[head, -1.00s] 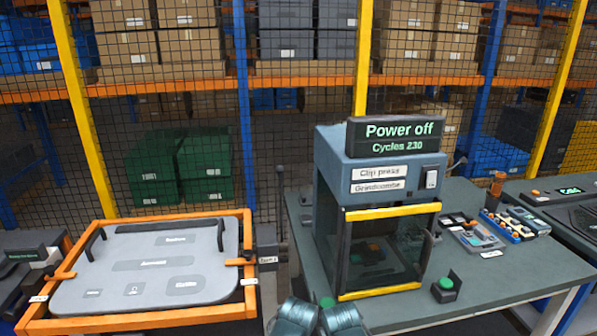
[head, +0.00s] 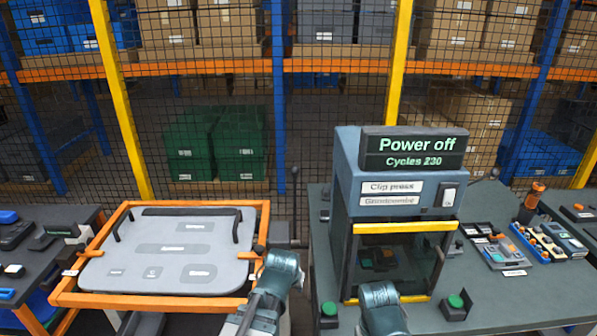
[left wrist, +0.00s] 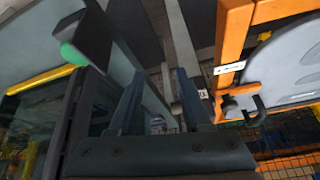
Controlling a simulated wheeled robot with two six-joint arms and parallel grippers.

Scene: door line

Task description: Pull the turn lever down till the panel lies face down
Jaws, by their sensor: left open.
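A grey panel (head: 165,250) lies in an orange frame (head: 62,299) at the left of the head view, with its labelled side and dark handles facing up. The thin dark turn lever (head: 295,200) stands upright beyond the frame's right side. My left gripper (head: 284,262) is near the frame's right edge, nearer to me than the lever; its fingers are hidden there. In the left wrist view its fingers (left wrist: 160,103) are apart with nothing clearly held between them. My right arm shows low in the head view, but its fingers cannot be made out.
A clip press (head: 345,190) stands on the bench (head: 500,300) to the right, with green buttons at the bench front. Another dark table (head: 35,265) stands at the left. A mesh fence and shelves close off the back. A narrow gap separates frame and bench.

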